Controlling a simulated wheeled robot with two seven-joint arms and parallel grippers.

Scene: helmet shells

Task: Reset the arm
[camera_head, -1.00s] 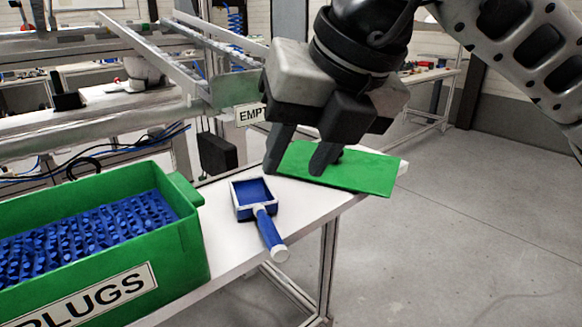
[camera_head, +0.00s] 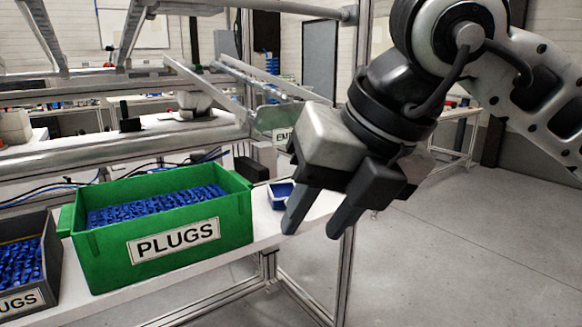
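My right gripper (camera_head: 312,225) hangs in the right half of the head view, in front of the right end of the white table. Its two dark fingers point down and stand apart, with nothing between them. A small blue scoop (camera_head: 279,190) with a white rim lies on the table, partly hidden behind the gripper's fingers; its handle is hidden. My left gripper is not in view.
A green box (camera_head: 97,254) labelled PLUGS, full of blue plugs, stands on the white table (camera_head: 203,270). A dark box (camera_head: 52,262) of blue plugs is at the far left. A metal frame rack (camera_head: 75,147) stands behind. The floor at right is clear.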

